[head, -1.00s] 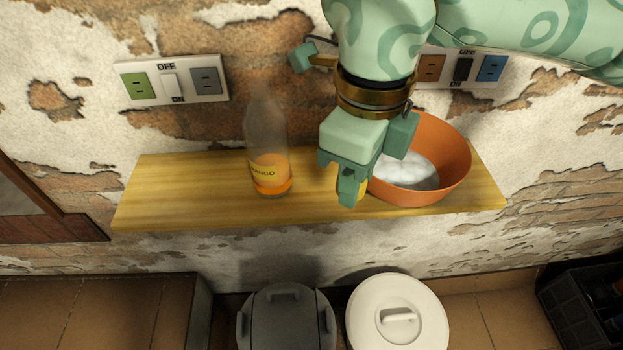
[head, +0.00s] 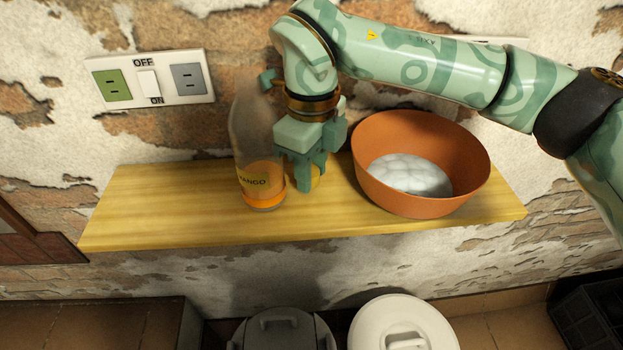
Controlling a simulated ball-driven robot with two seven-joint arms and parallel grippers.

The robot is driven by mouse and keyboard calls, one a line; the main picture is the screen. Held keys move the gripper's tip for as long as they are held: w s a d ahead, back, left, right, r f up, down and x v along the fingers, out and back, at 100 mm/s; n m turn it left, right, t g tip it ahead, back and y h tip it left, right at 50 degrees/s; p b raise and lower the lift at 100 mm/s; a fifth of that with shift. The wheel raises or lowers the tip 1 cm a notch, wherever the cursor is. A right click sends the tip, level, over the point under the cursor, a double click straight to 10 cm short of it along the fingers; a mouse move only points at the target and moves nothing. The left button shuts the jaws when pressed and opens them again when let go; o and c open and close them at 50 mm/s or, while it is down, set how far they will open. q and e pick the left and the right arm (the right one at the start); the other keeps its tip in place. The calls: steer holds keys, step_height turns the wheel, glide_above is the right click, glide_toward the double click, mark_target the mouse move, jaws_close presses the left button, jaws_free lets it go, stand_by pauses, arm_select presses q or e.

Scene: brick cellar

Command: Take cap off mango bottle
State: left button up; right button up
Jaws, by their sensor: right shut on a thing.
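The mango bottle (head: 262,183) stands upright on the wooden shelf, clear-grey with orange liquid at the bottom and a "MANGO" label. Its neck is faint against the wall, and I see no cap on it. My right gripper (head: 305,180) points down just right of the bottle, close beside its lower body. I cannot tell if they touch. The gripper is shut on a small yellow thing (head: 317,175), mostly hidden by the fingers. It may be the cap, but I cannot tell for sure. My left gripper is not in view.
The shelf (head: 140,215) is clear left of the bottle. An orange bowl (head: 400,193) with a white lumpy thing (head: 410,172) stands to the right. A switch plate (head: 149,80) is on the wall. A grey bin (head: 280,335) and a white-lidded bin (head: 370,330) stand below.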

step_height(320, 180, down, 3)
steer(key=shift+w+r+b, duration=0.1)
steer(key=shift+r+b, duration=0.1)
steer(key=shift+b, duration=0.1)
steer(key=shift+r, duration=0.2)
steer(key=o, duration=1.1)
steer(key=shift+f, duration=0.15)
arm_select(q)
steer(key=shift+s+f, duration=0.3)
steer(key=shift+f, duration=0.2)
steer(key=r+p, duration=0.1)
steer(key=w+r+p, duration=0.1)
steer(key=p, duration=0.1)
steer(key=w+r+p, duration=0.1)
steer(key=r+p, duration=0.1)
arm_select(e)
step_height(320, 180, up, 12)
steer(key=shift+r, duration=0.2)
